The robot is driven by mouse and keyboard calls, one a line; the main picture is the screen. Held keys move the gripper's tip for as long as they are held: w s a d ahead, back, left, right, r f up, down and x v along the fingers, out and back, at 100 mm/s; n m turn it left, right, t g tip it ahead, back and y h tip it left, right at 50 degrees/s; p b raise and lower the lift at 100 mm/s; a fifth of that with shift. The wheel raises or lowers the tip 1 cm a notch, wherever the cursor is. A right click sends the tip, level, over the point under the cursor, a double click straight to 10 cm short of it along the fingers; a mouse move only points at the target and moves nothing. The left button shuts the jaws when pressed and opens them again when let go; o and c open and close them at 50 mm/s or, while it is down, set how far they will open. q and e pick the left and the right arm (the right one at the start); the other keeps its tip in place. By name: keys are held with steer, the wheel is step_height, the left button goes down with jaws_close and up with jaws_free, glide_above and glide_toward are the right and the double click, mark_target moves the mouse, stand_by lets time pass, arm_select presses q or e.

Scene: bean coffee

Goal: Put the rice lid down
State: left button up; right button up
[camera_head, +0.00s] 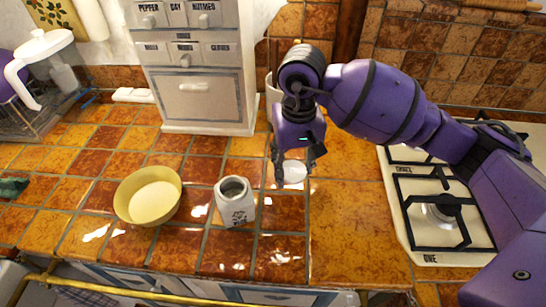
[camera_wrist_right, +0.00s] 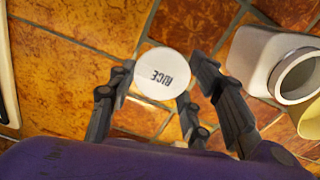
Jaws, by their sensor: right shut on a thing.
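The white round rice lid (camera_head: 292,171), marked RICE in the right wrist view (camera_wrist_right: 162,74), is between the fingers of my right gripper (camera_head: 292,167). The fingers are shut on its rim, and it is low over the tiled counter. I cannot tell whether it touches the tiles. The white rice jar (camera_head: 237,213) stands upright and open on the counter, to the left of and nearer than the lid. Its open mouth also shows at the right of the right wrist view (camera_wrist_right: 298,76). My left gripper is not in view.
A yellow bowl (camera_head: 134,205) with pale contents stands left of the jar. A spice drawer cabinet (camera_head: 196,100) is behind. A white gas stove (camera_head: 412,218) is at the right. Bare tiles (camera_head: 340,235) lie between jar and stove. My right arm crosses above the stove.

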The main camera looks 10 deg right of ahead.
mark_target(295, 175)
steer(key=shift+w+d+f, duration=0.2)
steer(key=shift+w+f, duration=0.05)
steer(key=shift+f, duration=0.15)
steer(key=shift+w+d+f, duration=0.15)
steer(key=shift+w+f, duration=0.05)
steer(key=shift+f, duration=0.2)
steer(key=shift+w+d+f, duration=0.1)
steer(key=shift+w+f, duration=0.05)
steer(key=shift+f, duration=1.55)
steer(key=shift+f, duration=0.2)
steer(key=o, duration=0.7)
steer(key=shift+f, duration=0.1)
steer(key=o, duration=0.4)
steer(key=shift+o, duration=0.2)
step_height(295, 175, up, 13)
steer(key=shift+f, duration=0.15)
